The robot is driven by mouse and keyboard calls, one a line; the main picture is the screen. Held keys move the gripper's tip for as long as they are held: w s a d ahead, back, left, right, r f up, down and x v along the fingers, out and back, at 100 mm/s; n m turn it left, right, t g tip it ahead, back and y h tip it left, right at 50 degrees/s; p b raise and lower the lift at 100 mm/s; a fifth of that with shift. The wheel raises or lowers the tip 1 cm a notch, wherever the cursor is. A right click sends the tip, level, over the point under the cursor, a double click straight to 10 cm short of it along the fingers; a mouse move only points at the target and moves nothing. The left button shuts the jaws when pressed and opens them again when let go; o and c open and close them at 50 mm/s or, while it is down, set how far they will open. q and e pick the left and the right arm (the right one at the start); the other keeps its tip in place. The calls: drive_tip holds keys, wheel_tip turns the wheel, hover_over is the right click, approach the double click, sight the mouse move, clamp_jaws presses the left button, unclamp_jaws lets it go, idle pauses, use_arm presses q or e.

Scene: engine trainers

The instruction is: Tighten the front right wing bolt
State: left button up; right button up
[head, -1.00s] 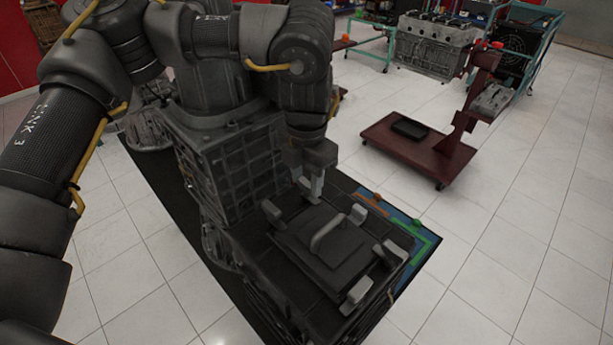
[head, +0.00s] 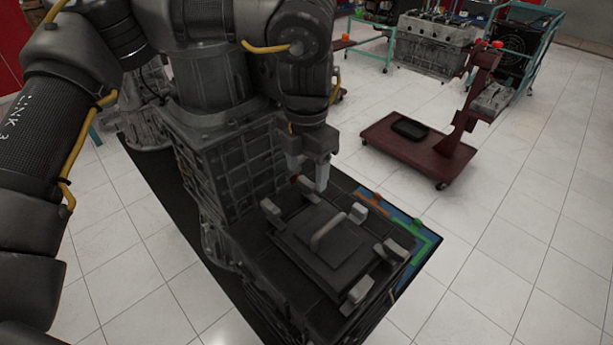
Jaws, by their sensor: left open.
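A dark square plate (head: 298,250) with a raised grey handle (head: 330,230) lies on top of a dark block. Grey wing bolts stand around it: one at its left corner (head: 272,212), one at the far right (head: 357,212), one at the right (head: 396,252) and one at the near corner (head: 358,291). I cannot tell which is the front right one. My left gripper (head: 308,179) points down, open, above the far side of the block, apart from these bolts. Its fingers partly hide a small reddish spot behind them. My right gripper is out of view.
A blue tray (head: 405,226) with orange and green parts lies beyond the block. A dark red wheeled stand (head: 415,151) is on the tiled floor at the right. An engine on a stand (head: 435,45) is at the back.

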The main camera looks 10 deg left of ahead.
sight(306, 181)
use_arm(q)
wheel_tip(306, 181, up, 9)
drive_tip(key=b, duration=0.1)
drive_tip(key=shift+f, duration=0.2)
